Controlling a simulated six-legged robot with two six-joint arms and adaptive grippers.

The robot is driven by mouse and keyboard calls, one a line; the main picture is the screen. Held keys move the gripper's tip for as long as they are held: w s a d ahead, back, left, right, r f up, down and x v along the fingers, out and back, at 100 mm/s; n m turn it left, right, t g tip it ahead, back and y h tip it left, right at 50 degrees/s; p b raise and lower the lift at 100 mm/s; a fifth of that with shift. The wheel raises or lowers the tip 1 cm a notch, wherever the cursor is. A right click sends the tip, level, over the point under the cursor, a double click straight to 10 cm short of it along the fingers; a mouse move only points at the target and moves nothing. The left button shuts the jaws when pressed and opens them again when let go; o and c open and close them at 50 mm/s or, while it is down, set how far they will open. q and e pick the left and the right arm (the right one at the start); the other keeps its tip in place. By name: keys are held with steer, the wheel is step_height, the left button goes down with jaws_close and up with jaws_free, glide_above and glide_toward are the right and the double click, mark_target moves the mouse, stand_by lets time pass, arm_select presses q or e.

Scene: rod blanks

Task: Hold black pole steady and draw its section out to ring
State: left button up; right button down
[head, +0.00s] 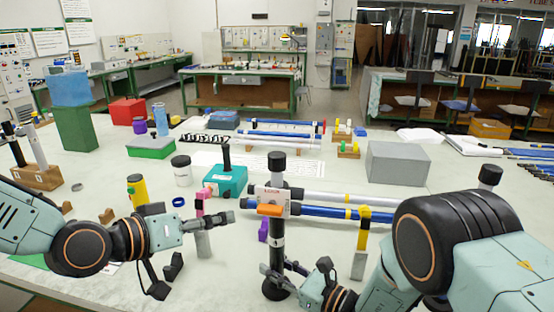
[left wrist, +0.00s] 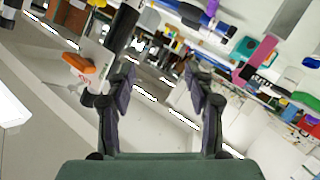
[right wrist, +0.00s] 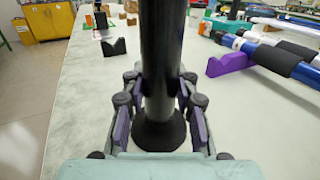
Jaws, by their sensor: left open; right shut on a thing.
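The black pole (head: 277,235) stands upright on a round black foot (right wrist: 158,135). A white clamp with an orange lever (head: 270,210) sits on its upper part, with a black cap above. A small pale mark shows below the clamp; I cannot tell whether it is the ring. My right gripper (head: 284,277) is shut around the pole low down, just above the foot; the right wrist view shows its fingers (right wrist: 160,95) on both sides. My left gripper (head: 227,220) is open and empty, left of the pole. In the left wrist view the clamp (left wrist: 85,65) lies left of its fingers (left wrist: 165,88), outside them.
Blue and white poles (head: 345,211) lie on the table behind, right of the pole. A purple rest (right wrist: 232,62) is near the pole.

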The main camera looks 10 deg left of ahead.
mark_target(269, 162)
arm_select(q)
step_height(269, 162, up, 10)
steer(key=s+d+m+h, duration=0.1)
steer(key=d+m+h, duration=0.1)
steer(key=m+h, duration=0.4)
steer(key=m, duration=0.3)
steer(key=shift+s+d+r+m, duration=0.25)
steer(key=shift+s+d+m, duration=0.05)
steer(key=shift+s+m, duration=0.1)
steer(key=shift+w+d, duration=0.1)
steer(key=shift+w, duration=0.1)
steer(key=shift+x, duration=5.75)
steer(key=shift+s+r, duration=0.1)
steer(key=shift+c, duration=0.3)
jaws_close()
